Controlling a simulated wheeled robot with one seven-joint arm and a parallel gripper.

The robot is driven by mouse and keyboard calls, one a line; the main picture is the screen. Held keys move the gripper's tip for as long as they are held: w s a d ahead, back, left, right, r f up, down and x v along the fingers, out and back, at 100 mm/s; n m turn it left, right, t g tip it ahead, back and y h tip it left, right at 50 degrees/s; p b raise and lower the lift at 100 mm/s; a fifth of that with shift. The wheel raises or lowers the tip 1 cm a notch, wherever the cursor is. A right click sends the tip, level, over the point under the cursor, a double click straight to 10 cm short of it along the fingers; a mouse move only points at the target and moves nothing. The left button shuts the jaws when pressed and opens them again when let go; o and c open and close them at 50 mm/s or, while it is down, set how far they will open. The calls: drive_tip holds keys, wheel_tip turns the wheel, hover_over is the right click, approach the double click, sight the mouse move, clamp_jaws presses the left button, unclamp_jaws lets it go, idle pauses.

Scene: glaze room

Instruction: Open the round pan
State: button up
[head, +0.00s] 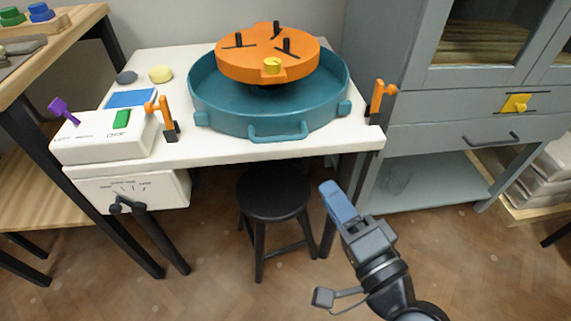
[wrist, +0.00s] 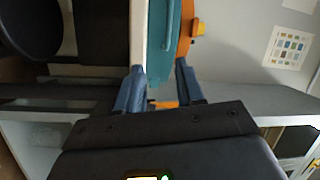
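The round teal pan (head: 220,113) sits on the white table (head: 225,152), with a teal bar handle (head: 278,136) on its front wall. An orange disc (head: 235,65) with black pegs and a yellow knob (head: 271,66) sits above the pan. Upright orange clamps stand at the table's front, left (head: 167,115) and right (head: 378,100) of the pan. My gripper (head: 336,200) is in front of and below the table edge, apart from the pan. In the wrist view the fingers of my gripper (wrist: 161,82) are spread and empty, with the teal pan (wrist: 160,45) seen sideways beyond them.
A white control box (head: 100,138) with a purple lever and green switch stands at the table's left. A black stool (head: 273,192) is under the front edge. A grey cabinet (head: 450,105) stands on the right. Floor in front is open.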

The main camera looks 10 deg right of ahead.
drive_tip(key=m+y+b, duration=0.1)
drive_tip(key=y+b, duration=0.1)
approach(280, 141)
drive_tip(key=w, duration=0.1)
drive_tip(key=shift+t, duration=0.3)
drive_tip(key=shift+a+f+p+x, duration=0.1)
drive_tip(key=shift+p+x, duration=0.45)
drive_tip(key=shift+x, duration=1.45)
drive_tip(key=shift+a+f+p+x, duration=0.15)
drive_tip(key=shift+p+x, duration=0.35)
drive_tip(key=shift+x, duration=1.55)
drive_tip(key=shift+s, duration=0.1)
drive_tip(key=shift+c, duration=0.5)
clamp_jaws()
